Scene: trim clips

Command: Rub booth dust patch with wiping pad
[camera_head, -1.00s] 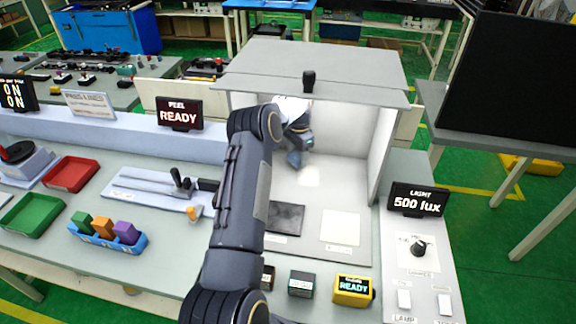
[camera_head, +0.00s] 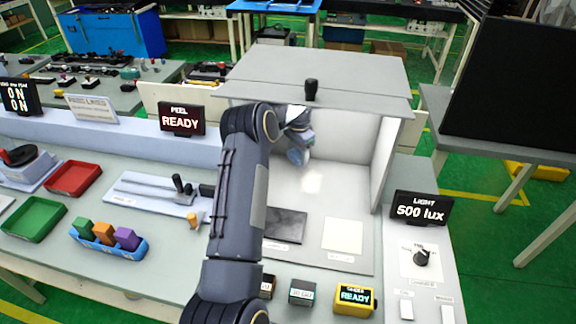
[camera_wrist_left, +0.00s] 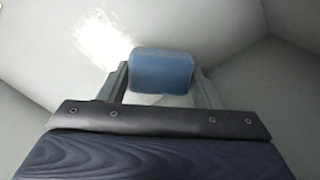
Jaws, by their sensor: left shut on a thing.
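The booth (camera_head: 338,174) is a pale box with a grey roof, open toward me. My left gripper (camera_wrist_left: 162,78) reaches inside it and is shut on a blue wiping pad (camera_wrist_left: 160,66), which sits between its two fingers. In the head view the left gripper (camera_head: 298,150) is small and partly hidden by my own arm. A whitish speckled patch, which looks like the dust patch (camera_wrist_left: 103,38), lies ahead and left of the pad in the wrist view. A bright spot (camera_head: 311,183) shows on the booth floor in the head view. I cannot tell whether the pad touches a surface. My right gripper is out of view.
A dark square (camera_head: 286,224) and a white square (camera_head: 343,236) lie at the booth's front. A yellow box (camera_head: 355,298) stands before it. A light display (camera_head: 421,208) and knob (camera_head: 421,258) are to the right. A block tray (camera_head: 108,240) is left.

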